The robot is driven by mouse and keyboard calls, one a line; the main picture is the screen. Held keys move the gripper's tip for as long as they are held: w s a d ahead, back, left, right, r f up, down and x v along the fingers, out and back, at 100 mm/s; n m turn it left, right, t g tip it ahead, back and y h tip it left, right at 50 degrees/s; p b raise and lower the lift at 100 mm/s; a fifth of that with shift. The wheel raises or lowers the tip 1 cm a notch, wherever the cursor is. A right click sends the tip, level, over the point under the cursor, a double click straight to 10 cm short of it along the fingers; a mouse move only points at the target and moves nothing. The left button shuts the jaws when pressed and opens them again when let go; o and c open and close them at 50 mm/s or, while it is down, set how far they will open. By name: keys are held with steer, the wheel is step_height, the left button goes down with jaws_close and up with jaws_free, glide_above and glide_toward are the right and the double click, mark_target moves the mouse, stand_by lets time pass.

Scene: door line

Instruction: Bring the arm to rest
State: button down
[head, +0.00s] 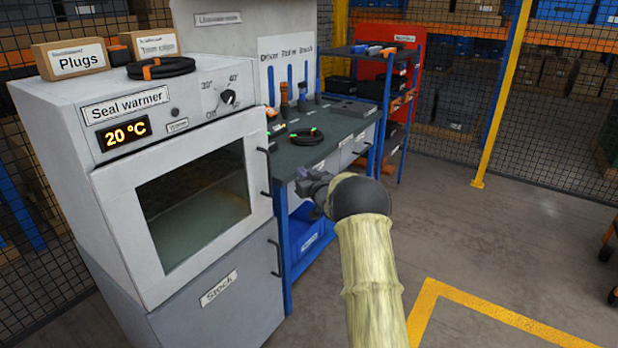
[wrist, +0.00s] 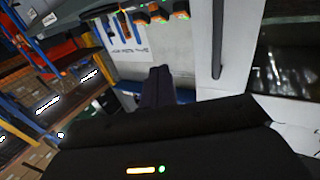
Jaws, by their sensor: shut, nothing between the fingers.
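My gripper (head: 312,186) is at the end of my arm, which reaches in from the lower right in the head view. It hangs in the air in front of the workbench, right of the seal warmer (head: 165,180). In the wrist view the fingers (wrist: 158,85) are together, with nothing between them. The seal warmer's door is closed, and its display reads 20 ºC. Its dark vertical handle (wrist: 217,40) also shows in the wrist view, to the right of the fingers.
The floor at right is open, with yellow lines (head: 480,305). A mesh fence closes the back.

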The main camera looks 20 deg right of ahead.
steer(key=shift+s+d+f, duration=0.1)
steer(key=shift+s+d, duration=0.4)
steer(key=shift+s, duration=0.25)
steer(key=s+a+f+g+h, duration=0.15)
steer(key=s+a+g, duration=0.35)
steer(key=s, duration=1)
steer(key=s+a+f+m+g, duration=0.1)
steer(key=s+a+f+g, duration=0.3)
steer(key=s, duration=1.1)
steer(key=s+a+f+g+h, duration=0.1)
steer(key=s+a+g, duration=0.5)
steer(key=s, duration=0.9)
step_height(320, 180, up, 16)
steer(key=p, duration=1.6)
steer(key=shift+s+a, duration=0.15)
steer(key=shift+s, duration=0.3)
